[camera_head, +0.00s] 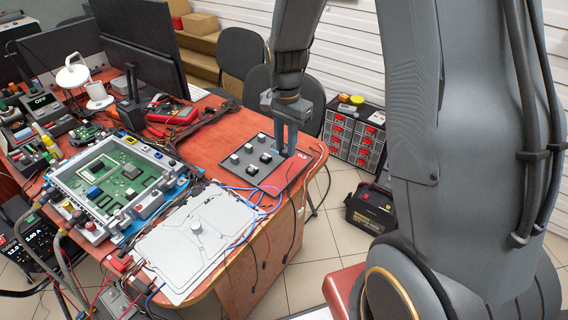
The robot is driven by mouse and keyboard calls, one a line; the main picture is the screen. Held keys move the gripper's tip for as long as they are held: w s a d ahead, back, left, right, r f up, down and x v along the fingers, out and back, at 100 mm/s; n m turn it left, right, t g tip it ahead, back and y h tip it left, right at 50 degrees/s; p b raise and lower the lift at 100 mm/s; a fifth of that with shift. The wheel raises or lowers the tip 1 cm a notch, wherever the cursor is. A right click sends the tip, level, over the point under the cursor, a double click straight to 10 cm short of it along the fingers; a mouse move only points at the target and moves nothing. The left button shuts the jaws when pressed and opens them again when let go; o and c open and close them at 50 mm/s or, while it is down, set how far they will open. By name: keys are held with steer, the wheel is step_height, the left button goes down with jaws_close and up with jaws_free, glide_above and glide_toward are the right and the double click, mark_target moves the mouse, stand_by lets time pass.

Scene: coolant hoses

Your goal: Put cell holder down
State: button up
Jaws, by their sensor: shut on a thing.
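My gripper (286,146) points down over the right edge of a dark square plate (236,171) on the wooden table. Its blue-grey fingers are close together, shut on the cell holder, of which little can be made out between and below them. Several small black-and-white blocks (253,170) stand apart on the plate, to the left of the fingers. I cannot tell whether the held thing touches the plate or the table.
A light grey flat panel (180,250) with a round knob lies in front of the plate, with blue cables nearby. A framed circuit board (120,175) sits left. Monitors (140,45) stand behind. The table's right edge is close to my gripper.

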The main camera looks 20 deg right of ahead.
mark_target(285, 151)
steer(key=shift+a+f+p, duration=0.1)
steer(key=shift+f+p, duration=0.35)
steer(key=shift+f, duration=3.15)
steer(key=shift+f, duration=0.15)
steer(key=o, duration=1)
step_height(285, 151, up, 12)
steer(key=shift+r+b, duration=0.1)
steer(key=shift+b, duration=0.85)
steer(key=s+n, duration=0.3)
steer(key=s, duration=0.2)
steer(key=s+n, duration=0.4)
steer(key=s, duration=0.2)
steer(key=s+n, duration=0.4)
steer(key=s, duration=0.2)
steer(key=shift+s+r+t, duration=0.2)
steer(key=shift+t, duration=0.1)
